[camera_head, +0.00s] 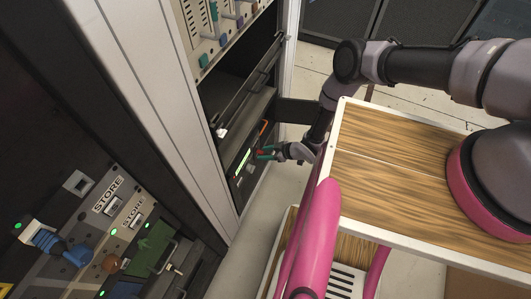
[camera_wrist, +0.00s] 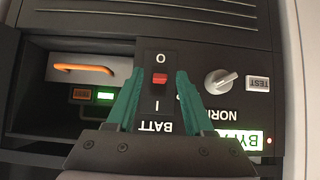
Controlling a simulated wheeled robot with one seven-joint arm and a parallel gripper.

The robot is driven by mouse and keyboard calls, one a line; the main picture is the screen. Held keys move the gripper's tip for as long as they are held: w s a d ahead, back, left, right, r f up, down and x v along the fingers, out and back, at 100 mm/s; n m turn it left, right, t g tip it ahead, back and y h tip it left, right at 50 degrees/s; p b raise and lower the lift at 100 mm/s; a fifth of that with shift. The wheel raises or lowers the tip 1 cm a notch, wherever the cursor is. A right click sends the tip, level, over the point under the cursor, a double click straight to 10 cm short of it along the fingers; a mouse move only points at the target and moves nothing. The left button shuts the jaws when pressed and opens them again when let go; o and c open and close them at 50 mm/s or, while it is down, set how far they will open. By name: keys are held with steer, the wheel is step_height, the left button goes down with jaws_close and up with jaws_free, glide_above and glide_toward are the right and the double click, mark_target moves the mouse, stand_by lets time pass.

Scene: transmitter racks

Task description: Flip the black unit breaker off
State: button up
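The black unit (camera_wrist: 225,45) fills the wrist view, with its lettering upside down. Its breaker is a small red rocker (camera_wrist: 158,79) on a black plate, between an O above and an I below in the picture, by the label BATT. I cannot tell which way the rocker is tipped. My gripper (camera_wrist: 158,92) has its two green fingers apart, one on each side of the rocker, with nothing between them that it grips. Contact with the panel cannot be told. In the head view my gripper (camera_head: 265,153) is in front of the black unit (camera_head: 238,182), low in the rack; the rocker is not discernible there.
Near the breaker are an orange handle (camera_wrist: 84,68), a lit green indicator (camera_wrist: 105,96), a grey knob (camera_wrist: 219,81), a TEST button (camera_wrist: 257,83) and a lit green display (camera_wrist: 240,142). A wood-topped cart (camera_head: 390,165) stands right of the rack. Another rack with STORE switches (camera_head: 108,195) is at left.

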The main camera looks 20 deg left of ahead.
steer(key=v, duration=1)
steer(key=shift+d+r, duration=0.25)
steer(key=shift+d, duration=0.05)
